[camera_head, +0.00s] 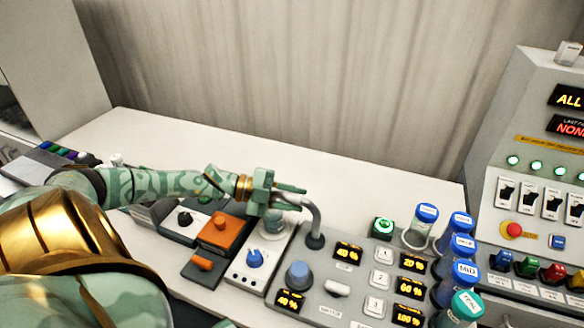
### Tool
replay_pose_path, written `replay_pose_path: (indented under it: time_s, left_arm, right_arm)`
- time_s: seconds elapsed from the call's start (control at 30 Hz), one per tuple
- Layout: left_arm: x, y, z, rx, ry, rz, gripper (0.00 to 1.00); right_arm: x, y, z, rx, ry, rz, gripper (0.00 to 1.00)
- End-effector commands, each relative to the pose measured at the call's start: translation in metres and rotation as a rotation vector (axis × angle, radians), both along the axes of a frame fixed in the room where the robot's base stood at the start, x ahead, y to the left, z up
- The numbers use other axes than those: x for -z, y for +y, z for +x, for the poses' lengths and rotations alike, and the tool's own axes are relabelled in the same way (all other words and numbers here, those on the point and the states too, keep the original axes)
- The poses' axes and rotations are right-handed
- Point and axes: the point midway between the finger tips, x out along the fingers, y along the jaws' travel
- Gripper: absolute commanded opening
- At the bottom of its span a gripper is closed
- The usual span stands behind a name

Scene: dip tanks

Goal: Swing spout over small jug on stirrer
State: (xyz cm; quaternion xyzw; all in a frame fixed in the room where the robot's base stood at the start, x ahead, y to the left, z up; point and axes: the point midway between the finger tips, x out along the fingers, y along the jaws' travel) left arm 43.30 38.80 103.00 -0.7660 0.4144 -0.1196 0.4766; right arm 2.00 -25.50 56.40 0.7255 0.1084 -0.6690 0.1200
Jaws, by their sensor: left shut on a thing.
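The grey bent spout (316,222) rises from a round base on the grey water panel (338,270). My left gripper (291,196) is shut on the free upper end of the spout, reaching in from the left. The white stirrer (246,276), with a blue knob, stands just left of the panel. A small clear jug (272,226) seems to stand on the stirrer, just below my gripper, which partly hides it. The spout's tip is hidden by the fingers, so I cannot tell whether it is exactly over the jug. My right gripper is not in view.
An orange-topped device (220,232) stands left of the stirrer. Several blue-capped jars (421,227) and one teal-capped jar (461,308) line the panel's right side. A switch console (530,160) rises at right. The white bench (370,180) is clear behind the spout.

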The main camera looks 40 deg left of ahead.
Motion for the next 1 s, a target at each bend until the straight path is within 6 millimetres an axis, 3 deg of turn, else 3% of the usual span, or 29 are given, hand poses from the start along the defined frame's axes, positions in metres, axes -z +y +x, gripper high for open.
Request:
replay_pose_path:
  time_s: [0.07,0.1,0.13,0.67,1.0]
  left_arm:
    - [-0.006,0.003,0.004,-0.006,-0.017,0.007,0.0]
    - [-0.006,0.003,0.004,-0.006,-0.017,0.007,0.38]
    - [-0.006,0.003,0.004,-0.007,-0.017,0.007,0.46]
    - [-0.004,0.009,-0.005,-0.004,-0.004,0.006,0.48]
    - [-0.023,0.073,-0.058,-0.005,-0.001,0.008,0.48]
  right_arm:
    - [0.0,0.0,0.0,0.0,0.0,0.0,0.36]
    - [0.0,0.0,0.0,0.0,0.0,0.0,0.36]
    - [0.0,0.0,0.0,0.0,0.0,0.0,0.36]
    - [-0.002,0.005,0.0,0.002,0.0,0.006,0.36]
    - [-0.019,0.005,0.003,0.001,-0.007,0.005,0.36]
